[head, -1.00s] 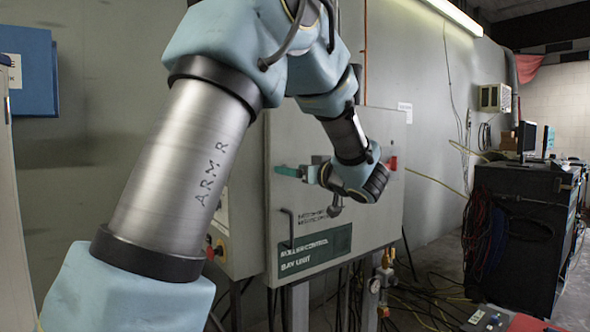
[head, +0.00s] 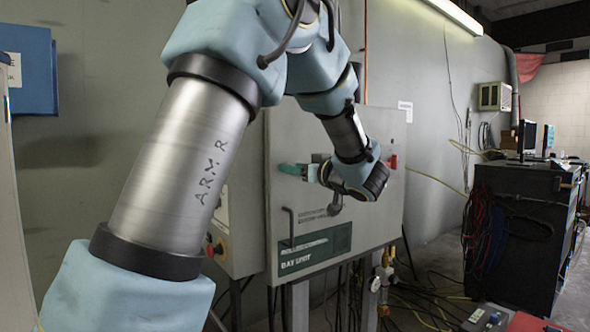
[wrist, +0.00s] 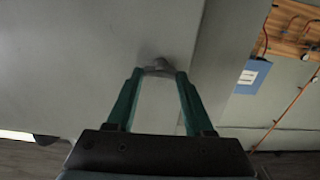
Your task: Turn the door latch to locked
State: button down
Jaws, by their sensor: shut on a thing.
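The door latch (wrist: 158,69) is a small grey piece on the flat grey cabinet door. In the wrist view it sits between the tips of my two teal fingers, and both tips touch it. My gripper (wrist: 157,74) is shut on it. In the head view my gripper (head: 283,168) is at the upper left part of the cabinet door (head: 375,225), with its fingers pointing left along the door. There the latch is too small and covered to make out, and I cannot tell its exact angle.
A dark bent rod (head: 289,227) stands out from the door below my fingers, above a green label plate (head: 315,251). A box with a red button (head: 217,249) is at the cabinet's left. A black cabinet (head: 515,235) stands at the right, with cables on the floor between.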

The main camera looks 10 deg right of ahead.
jog(key=shift+f+b, duration=0.1)
jog(key=shift+b, duration=0.3)
jog(key=n+b, duration=0.9)
jog(key=b, duration=0.1)
jog(key=n+b, duration=0.8)
jog(key=b, duration=0.3)
jog(key=shift+a+f+n, duration=0.2)
jog(key=shift+n, duration=0.2)
jog(key=shift+s+b, duration=0.1)
jog(key=shift+b, duration=0.2)
jog(key=shift+c, duration=1.4)
grip_release()
jog(key=shift+r, duration=0.1)
